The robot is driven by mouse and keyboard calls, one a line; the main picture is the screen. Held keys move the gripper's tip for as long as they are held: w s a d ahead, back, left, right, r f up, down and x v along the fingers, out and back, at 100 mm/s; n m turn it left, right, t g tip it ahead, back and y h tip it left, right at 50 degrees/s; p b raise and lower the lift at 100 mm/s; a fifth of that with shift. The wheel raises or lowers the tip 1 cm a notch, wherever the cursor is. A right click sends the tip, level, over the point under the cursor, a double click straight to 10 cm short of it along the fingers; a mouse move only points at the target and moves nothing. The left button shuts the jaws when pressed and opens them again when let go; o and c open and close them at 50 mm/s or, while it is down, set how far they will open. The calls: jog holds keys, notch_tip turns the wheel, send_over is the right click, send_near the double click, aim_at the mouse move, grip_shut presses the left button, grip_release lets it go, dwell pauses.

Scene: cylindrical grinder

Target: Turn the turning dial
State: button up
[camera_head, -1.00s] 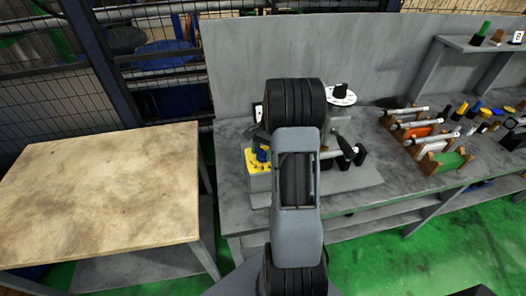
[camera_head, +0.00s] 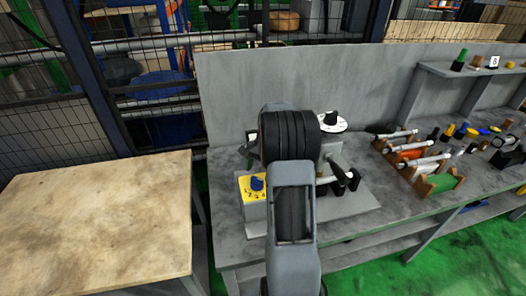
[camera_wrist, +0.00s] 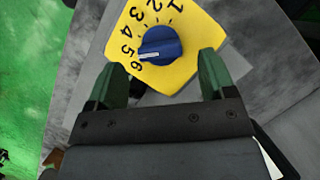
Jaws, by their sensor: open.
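The turning dial is a blue knob (camera_wrist: 160,45) on a yellow plate (camera_wrist: 196,22) with black numbers from 1 to 6. In the head view the blue knob (camera_head: 257,183) sits on the yellow box at the left of the grey machine. My gripper (camera_wrist: 160,72) is open in the wrist view, one green finger on each side below the knob. The knob lies between and just beyond the fingertips, apart from them. A white mark on the knob points toward the 5 and 6 side.
A white dial with a black knob (camera_head: 331,121) stands on the machine behind my arm. A black lever (camera_head: 335,170) is at its right. Racks with shafts (camera_head: 415,160) are at the right of the grey bench. A wooden table (camera_head: 90,225) is at the left.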

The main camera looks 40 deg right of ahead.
jog(key=v, duration=0.9)
jog(key=shift+r, duration=0.4)
